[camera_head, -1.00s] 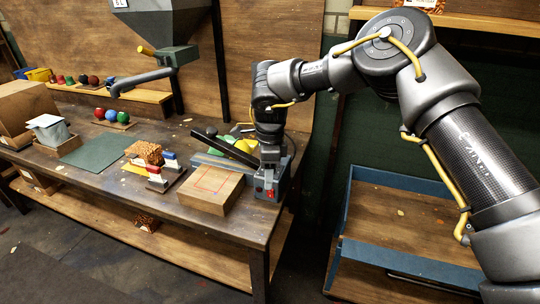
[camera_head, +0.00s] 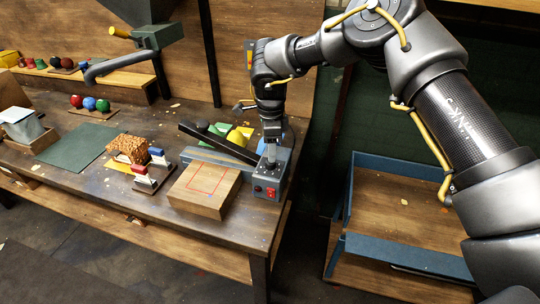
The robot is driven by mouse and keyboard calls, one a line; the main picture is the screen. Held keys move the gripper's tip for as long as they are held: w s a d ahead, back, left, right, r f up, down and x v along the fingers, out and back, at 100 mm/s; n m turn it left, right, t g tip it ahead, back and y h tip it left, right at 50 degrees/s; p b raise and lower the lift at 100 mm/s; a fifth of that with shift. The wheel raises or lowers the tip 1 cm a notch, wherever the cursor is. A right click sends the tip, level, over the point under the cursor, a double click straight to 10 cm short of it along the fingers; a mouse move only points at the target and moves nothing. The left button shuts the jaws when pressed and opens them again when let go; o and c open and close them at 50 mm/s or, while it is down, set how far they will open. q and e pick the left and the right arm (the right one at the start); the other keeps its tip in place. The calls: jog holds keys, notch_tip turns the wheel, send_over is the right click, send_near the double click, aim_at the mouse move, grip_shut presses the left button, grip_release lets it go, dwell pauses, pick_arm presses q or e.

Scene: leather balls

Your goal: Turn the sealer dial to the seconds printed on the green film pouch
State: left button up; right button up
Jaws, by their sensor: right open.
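The sealer (camera_head: 267,184) is a grey-blue box at the table's right end, with a long black lever (camera_head: 222,145) and red switches on its front. My right gripper (camera_head: 271,150) points down just above the top of the sealer box, fingers open. A small grey upright piece, apparently the dial, shows under the fingertips; its setting is too small to read. Green and yellow pieces (camera_head: 218,130) lie behind the lever, and the green one may be the film pouch; no print on it can be read. My left gripper is out of view.
A wooden block (camera_head: 204,189) with a red outline stands in front of the sealer. Left of it are a rack with red and blue handled tools (camera_head: 152,172), a brown textured block (camera_head: 127,147), a green mat (camera_head: 75,144) and several balls. A blue-edged tray (camera_head: 410,253) stands at right.

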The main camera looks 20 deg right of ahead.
aim_at(271, 164)
jog(key=f+p, duration=0.1)
jog(key=f, duration=0.2)
jog(key=shift+s+f, duration=0.2)
jog(key=shift+f, duration=0.6)
jog(key=c, duration=0.4)
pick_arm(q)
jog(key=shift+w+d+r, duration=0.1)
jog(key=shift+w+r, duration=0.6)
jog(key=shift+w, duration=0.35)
pick_arm(e)
jog(key=c, duration=0.6)
